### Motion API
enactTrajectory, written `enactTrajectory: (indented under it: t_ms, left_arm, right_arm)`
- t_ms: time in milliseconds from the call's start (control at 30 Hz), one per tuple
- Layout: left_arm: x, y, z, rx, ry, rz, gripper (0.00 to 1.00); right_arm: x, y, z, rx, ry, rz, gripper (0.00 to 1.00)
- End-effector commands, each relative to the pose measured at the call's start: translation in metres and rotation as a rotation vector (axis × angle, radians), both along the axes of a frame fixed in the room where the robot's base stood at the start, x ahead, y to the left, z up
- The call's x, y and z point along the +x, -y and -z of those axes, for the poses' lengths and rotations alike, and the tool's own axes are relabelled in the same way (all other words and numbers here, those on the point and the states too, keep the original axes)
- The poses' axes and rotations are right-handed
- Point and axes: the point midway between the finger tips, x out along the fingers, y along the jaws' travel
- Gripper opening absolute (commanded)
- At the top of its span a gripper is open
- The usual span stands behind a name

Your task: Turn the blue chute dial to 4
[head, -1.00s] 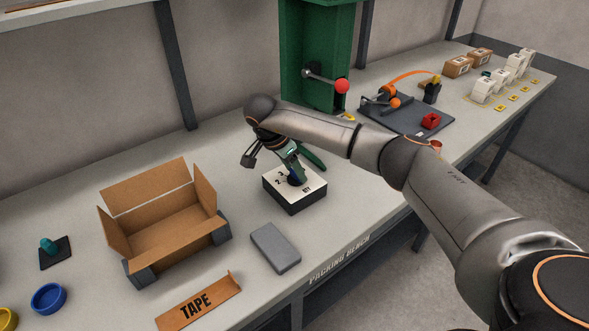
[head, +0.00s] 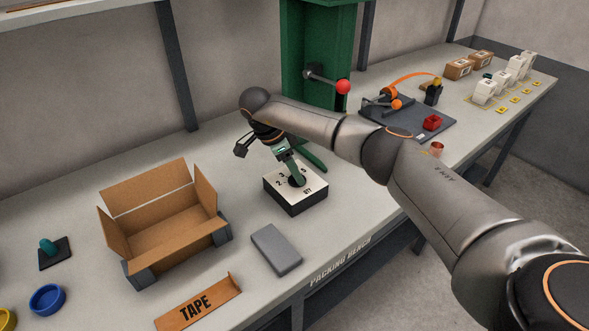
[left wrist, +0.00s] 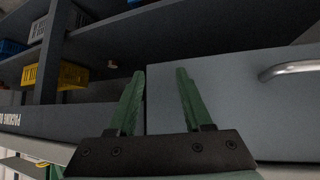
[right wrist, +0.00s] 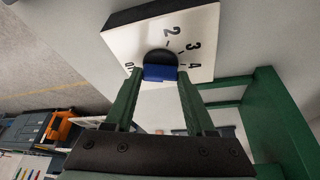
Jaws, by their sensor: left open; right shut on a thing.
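The chute dial is a white-topped dark box (head: 311,197) on the bench, with numerals around a round black base. In the right wrist view its blue knob (right wrist: 160,73) lies between my right fingertips, and 2, 3 and 4 show on the box top (right wrist: 203,24). My right gripper (head: 297,181) reaches down from above and is shut on the knob, mostly hiding it in the head view. I cannot tell exactly which mark the knob points to. My left gripper (left wrist: 158,75) is open and empty, facing shelves and a grey drawer front; it is outside the head view.
An open cardboard box (head: 165,222) stands left of the dial. A grey block (head: 276,249) and a TAPE card (head: 199,303) lie in front. A green machine with a red-knobbed lever (head: 343,87) stands behind. A dark tray (head: 408,117) lies farther right.

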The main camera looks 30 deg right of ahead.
Motion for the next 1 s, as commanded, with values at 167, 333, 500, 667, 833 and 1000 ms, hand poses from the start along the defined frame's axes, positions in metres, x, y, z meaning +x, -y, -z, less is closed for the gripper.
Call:
enactTrajectory:
  t_ms: [167, 333, 500, 667, 833, 1000]
  left_arm:
    - [0.0, 0.0, 0.0, 0.0, 0.0, 0.0, 0.5]
    - [0.0, 0.0, 0.0, 0.0, 0.0, 0.0, 0.5]
    - [0.0, 0.0, 0.0, 0.0, 0.0, 0.0, 0.5]
    - [0.0, 0.0, 0.0, 0.0, 0.0, 0.0, 0.5]
    - [0.0, 0.0, 0.002, 0.0, 0.0, 0.0, 0.5]
    - [0.0, 0.0, 0.006, 0.0, 0.0, 0.0, 0.5]
  right_arm:
    - [0.0, 0.0, 0.0, 0.001, 0.001, 0.0, 0.57]
    - [0.0, 0.0, 0.0, 0.001, 0.001, -0.001, 0.76]
    - [0.0, 0.0, 0.0, 0.001, 0.001, -0.001, 0.85]
    - [0.0, 0.0, -0.001, 0.001, 0.001, -0.001, 0.85]
    - [0.003, -0.006, -0.015, 0.0, 0.004, -0.003, 0.85]
    - [0.007, -0.02, -0.048, 0.0, 0.006, -0.004, 0.85]
